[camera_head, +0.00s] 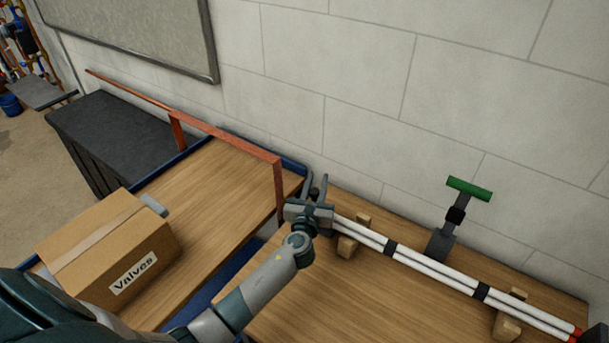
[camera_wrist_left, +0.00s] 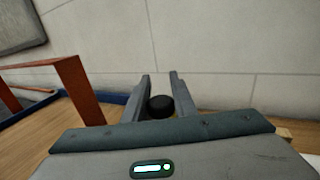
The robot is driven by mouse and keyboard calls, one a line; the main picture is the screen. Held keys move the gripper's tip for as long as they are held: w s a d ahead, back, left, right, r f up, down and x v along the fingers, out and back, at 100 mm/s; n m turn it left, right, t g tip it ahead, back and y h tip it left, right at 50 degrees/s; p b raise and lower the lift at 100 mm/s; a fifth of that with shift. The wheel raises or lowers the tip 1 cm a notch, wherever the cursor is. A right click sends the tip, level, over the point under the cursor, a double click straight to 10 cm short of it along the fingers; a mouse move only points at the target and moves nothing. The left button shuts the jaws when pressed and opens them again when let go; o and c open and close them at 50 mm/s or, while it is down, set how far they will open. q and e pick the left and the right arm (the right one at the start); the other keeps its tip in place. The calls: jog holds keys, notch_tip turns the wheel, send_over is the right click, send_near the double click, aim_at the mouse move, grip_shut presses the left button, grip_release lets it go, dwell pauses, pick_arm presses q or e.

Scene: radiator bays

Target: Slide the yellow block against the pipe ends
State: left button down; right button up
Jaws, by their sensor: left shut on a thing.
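My left gripper (camera_head: 318,190) is at the left ends of the white pipes (camera_head: 430,265), above the wooden bench. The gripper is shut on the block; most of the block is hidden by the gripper. In the head view the gripper covers the block, so I cannot tell whether it touches the pipe ends. The pipes' right ends are red. My right gripper is not in view.
Wooden cradles (camera_head: 350,240) support the pipes, bound with black bands. A green-topped clamp (camera_head: 468,188) stands behind them. A copper-coloured rail (camera_head: 230,142) rises left of the gripper. A "Valves" carton (camera_head: 115,250) sits on the left worktop. A block wall closes the back.

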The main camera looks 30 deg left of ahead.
pick_arm(q)
jog(key=d, duration=0.4)
jog(key=shift+s+f, duration=0.1)
jog(key=shift+s, duration=0.2)
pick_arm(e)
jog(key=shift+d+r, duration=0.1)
pick_arm(q)
jog(key=c, duration=1.5)
grip_release()
jog(key=shift+o, duration=0.2)
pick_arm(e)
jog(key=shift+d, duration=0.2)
pick_arm(q)
jog(key=shift+s, duration=0.15)
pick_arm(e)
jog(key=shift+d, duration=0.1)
pick_arm(q)
jog(key=b+v, duration=0.3)
jog(key=v, duration=1.4)
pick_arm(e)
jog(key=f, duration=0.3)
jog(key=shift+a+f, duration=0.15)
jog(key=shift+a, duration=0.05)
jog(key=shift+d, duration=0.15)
